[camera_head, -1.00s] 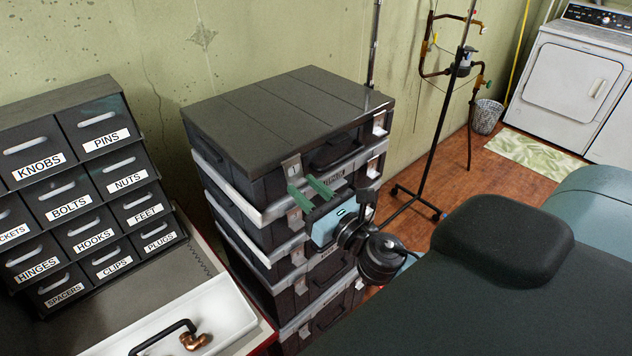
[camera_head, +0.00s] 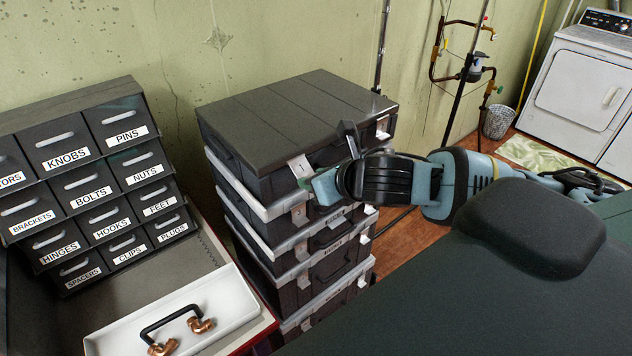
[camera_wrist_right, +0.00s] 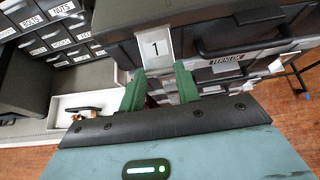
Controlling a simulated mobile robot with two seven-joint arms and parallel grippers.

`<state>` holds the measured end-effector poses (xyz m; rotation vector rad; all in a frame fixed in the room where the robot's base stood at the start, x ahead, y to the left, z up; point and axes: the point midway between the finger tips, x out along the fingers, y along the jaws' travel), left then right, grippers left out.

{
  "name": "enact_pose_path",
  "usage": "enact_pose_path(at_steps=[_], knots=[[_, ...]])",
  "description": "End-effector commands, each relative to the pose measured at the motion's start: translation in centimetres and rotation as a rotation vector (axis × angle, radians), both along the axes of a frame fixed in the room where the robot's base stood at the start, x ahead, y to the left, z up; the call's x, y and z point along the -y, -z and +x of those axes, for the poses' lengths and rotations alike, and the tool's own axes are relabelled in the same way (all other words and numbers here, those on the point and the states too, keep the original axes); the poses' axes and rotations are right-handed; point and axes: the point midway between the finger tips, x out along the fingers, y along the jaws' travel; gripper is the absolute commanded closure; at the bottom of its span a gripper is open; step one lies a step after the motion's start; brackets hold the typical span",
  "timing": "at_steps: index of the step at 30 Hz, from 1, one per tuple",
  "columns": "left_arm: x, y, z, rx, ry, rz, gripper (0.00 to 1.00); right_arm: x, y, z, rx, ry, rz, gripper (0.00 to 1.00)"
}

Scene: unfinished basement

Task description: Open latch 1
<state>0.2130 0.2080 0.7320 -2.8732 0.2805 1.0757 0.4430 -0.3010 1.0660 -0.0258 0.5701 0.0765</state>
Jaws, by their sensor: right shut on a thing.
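Latch 1 (camera_head: 301,167) is a pale plate marked "1" on the front of the top dark case (camera_head: 298,110). In the head view its lower edge appears tilted outward from the case. In the right wrist view latch 1 (camera_wrist_right: 156,46) is just ahead of the green fingertips. My right gripper (camera_head: 307,183) reaches in from the right, and its fingers (camera_wrist_right: 159,70) are shut on the lower part of latch 1. My wrist partly hides the case front and its handle in the head view; the handle (camera_wrist_right: 250,42) shows in the wrist view. My left gripper is not in view.
More dark cases with pale rims (camera_head: 290,240) are stacked below. A labelled drawer cabinet (camera_head: 95,185) and a white tray (camera_head: 235,307) with a black handle and copper fittings stand at left. A pipe stand (camera_head: 460,95) is behind my arm. The wall is close behind the stack.

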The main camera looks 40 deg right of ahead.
Motion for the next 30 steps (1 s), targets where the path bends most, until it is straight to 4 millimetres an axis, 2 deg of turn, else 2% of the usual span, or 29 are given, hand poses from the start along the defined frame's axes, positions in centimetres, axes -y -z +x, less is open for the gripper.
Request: enact_pose_path(at_steps=[1,14,30], knots=[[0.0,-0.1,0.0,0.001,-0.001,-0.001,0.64,0.1,-0.7,0.2,-0.024,0.002,-0.002,0.9],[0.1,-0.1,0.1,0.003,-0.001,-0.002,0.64,-0.1,-3.1,0.6,-0.372,0.003,-0.025,0.9],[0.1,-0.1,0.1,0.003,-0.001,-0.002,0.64,-0.2,-5.7,2.2,-0.85,0.002,-0.063,0.9]])
